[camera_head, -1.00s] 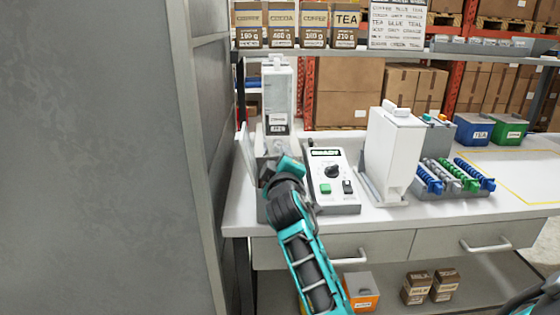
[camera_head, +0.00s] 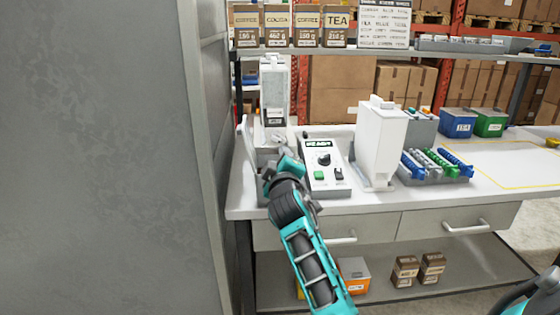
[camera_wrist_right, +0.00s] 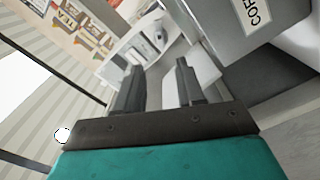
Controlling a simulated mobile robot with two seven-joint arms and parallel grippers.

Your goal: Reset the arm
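My right gripper (camera_head: 277,168) is low in front of the slim left dispenser (camera_head: 273,95) in the head view, partly hidden by its own wrist. In the right wrist view its two fingers (camera_wrist_right: 158,72) stand apart with nothing held between them. A grey body with a label starting "COF" (camera_wrist_right: 258,12) is close by at the upper right of that view.
A control box (camera_head: 322,165) with a knob and green button stands right of the gripper. Beyond it are a white dispenser (camera_head: 380,140), a rack of coloured pieces (camera_head: 437,165) and blue (camera_head: 458,123) and green (camera_head: 491,122) bins. A grey wall (camera_head: 100,150) closes the left side.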

